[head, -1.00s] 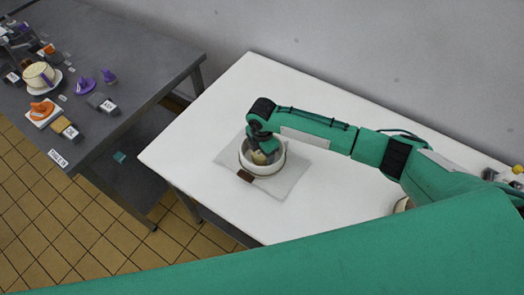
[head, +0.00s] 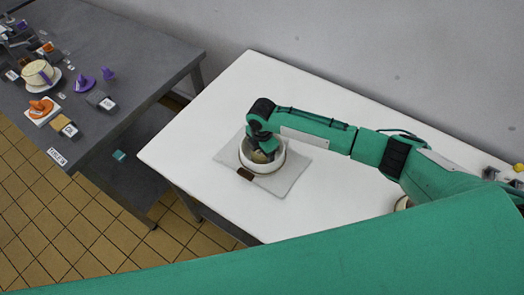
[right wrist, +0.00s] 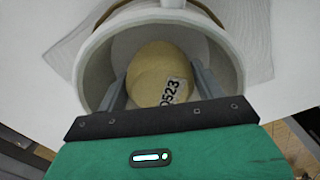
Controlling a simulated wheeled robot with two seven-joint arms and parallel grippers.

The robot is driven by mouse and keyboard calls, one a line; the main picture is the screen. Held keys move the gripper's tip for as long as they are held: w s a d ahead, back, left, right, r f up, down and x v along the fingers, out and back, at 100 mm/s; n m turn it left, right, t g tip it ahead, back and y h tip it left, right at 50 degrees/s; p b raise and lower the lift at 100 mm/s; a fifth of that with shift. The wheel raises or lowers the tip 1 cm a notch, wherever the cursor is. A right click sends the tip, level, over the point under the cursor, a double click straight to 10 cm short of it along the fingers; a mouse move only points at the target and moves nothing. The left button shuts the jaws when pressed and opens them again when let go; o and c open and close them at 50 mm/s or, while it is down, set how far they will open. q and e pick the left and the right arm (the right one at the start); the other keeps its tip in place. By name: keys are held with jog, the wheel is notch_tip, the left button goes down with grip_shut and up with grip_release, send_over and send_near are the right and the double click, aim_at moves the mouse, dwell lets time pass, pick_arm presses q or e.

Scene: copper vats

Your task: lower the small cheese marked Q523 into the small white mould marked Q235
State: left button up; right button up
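The small pale yellow cheese (right wrist: 150,68), its label reading partly as "523", sits inside the round white mould (right wrist: 232,62) in the right wrist view. The fingers of my right gripper (right wrist: 160,88) reach into the mould, one on each side of the cheese and seemingly touching it. In the head view the right gripper (head: 262,147) points down into the mould (head: 264,168), with the cheese (head: 260,157) partly hidden under it. The mould's mark is not readable. Whether the cheese touches the mould's floor cannot be told. My left gripper is out of view.
The mould stands on a grey-white cloth (head: 290,180) with a brown tag (head: 246,174), on a white table (head: 210,120). Another pale vessel (head: 401,203) is mostly hidden by my arm. A dark table (head: 140,60) at left holds a cream pot (head: 37,73) and several coloured items.

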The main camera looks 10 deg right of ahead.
jog(key=o, duration=0.4)
jog(key=shift+r, duration=0.1)
notch_tip(320, 180, up, 14)
jog(key=b, duration=0.2)
jog(key=shift+f+b, duration=0.2)
jog(key=shift+b, duration=0.15)
